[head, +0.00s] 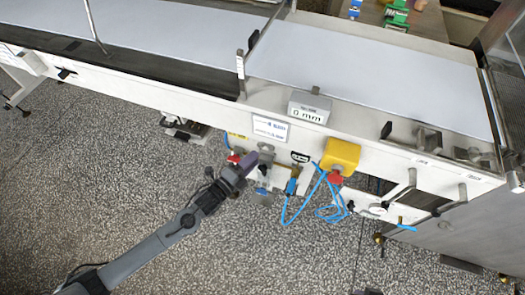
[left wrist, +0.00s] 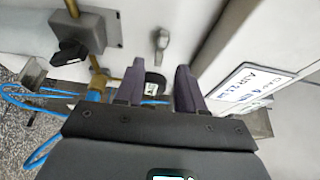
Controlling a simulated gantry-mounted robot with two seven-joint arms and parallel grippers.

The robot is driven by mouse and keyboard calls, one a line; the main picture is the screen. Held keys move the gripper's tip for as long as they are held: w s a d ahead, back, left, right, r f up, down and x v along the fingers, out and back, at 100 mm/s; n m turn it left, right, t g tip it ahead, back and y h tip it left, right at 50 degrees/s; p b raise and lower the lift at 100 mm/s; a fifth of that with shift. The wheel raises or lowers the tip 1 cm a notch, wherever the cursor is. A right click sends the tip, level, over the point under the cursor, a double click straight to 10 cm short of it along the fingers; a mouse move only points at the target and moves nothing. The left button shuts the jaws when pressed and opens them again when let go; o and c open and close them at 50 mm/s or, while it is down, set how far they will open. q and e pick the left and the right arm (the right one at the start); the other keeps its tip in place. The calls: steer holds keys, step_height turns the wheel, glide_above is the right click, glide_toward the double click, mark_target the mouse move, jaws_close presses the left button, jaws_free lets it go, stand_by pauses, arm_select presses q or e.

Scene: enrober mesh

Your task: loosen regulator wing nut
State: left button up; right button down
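My left gripper (head: 243,165) reaches up to the white machine's side panel in the head view. In the left wrist view its two dark fingers (left wrist: 158,88) are apart, with no object clearly held between them. My right gripper is not in view.
A yellow box (head: 341,154) with a red button and looped blue hoses (head: 330,205) are right of the gripper. A black knob on a grey plate (left wrist: 111,28) is near the fingers. The white conveyor belt (head: 360,75) is above. The speckled floor (head: 230,255) is open below.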

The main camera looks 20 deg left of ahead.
mark_target(264, 149)
arm_select(q)
steer(key=shift+b+x, duration=0.65)
steer(key=shift+x, duration=2.2)
steer(key=shift+c, duration=0.3)
jaws_close()
